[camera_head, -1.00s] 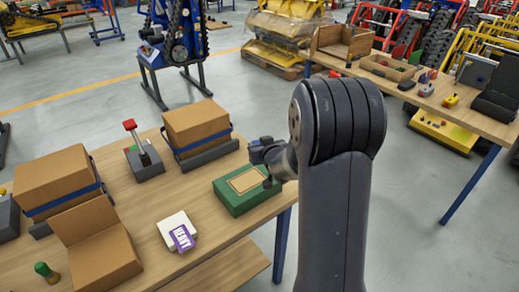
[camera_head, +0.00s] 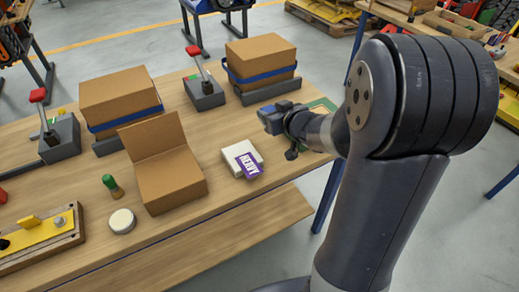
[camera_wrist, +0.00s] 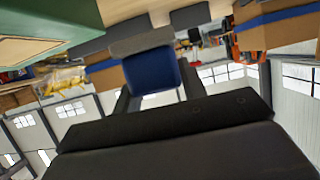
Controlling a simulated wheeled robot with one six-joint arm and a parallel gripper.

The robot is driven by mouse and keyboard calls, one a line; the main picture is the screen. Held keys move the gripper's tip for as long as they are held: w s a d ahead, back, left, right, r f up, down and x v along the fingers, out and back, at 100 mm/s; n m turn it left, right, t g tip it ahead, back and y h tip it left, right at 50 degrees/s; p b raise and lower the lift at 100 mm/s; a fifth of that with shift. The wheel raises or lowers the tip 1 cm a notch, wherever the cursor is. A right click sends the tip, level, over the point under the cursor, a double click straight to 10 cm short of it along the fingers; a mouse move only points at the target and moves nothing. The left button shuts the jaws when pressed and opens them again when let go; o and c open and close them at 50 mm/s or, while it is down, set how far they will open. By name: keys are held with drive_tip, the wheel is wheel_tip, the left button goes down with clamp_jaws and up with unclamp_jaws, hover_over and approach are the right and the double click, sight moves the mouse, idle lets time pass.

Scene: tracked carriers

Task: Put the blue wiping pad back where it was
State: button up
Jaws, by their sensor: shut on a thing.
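The blue wiping pad (camera_wrist: 152,72) shows in the wrist view as a flat blue piece between my fingers. My gripper (camera_wrist: 155,75) is shut on it. In the head view my gripper (camera_head: 272,118) is above the right end of the workbench (camera_head: 222,130), in front of the strapped box on the right. A green case (camera_head: 322,104) with a tan top lies just beyond my wrist, partly hidden by my arm. Its green side (camera_wrist: 85,14) also shows at the upper left of the wrist view.
Two strapped cardboard boxes (camera_head: 262,55) (camera_head: 118,98) and two red-handled lever units (camera_head: 205,93) (camera_head: 60,138) stand along the back. An open carton (camera_head: 172,180), a white box (camera_head: 237,155) with a purple HEAVY label (camera_head: 248,165), a green-topped peg (camera_head: 112,186) and a round tin (camera_head: 122,221) are nearer.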

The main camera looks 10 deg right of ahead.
wheel_tip(320, 180, down, 9)
drive_tip(key=b, duration=0.3)
drive_tip(key=shift+f, duration=0.1)
drive_tip(key=shift+f+b, duration=0.2)
drive_tip(key=shift+b, duration=0.1)
drive_tip(key=o, duration=1.1)
drive_tip(key=shift+c, duration=0.2)
drive_tip(key=shift+r, duration=0.1)
drive_tip(key=shift+d+r, duration=0.1)
drive_tip(key=shift+r, duration=0.15)
drive_tip(key=p+v, duration=0.3)
drive_tip(key=v, duration=0.9)
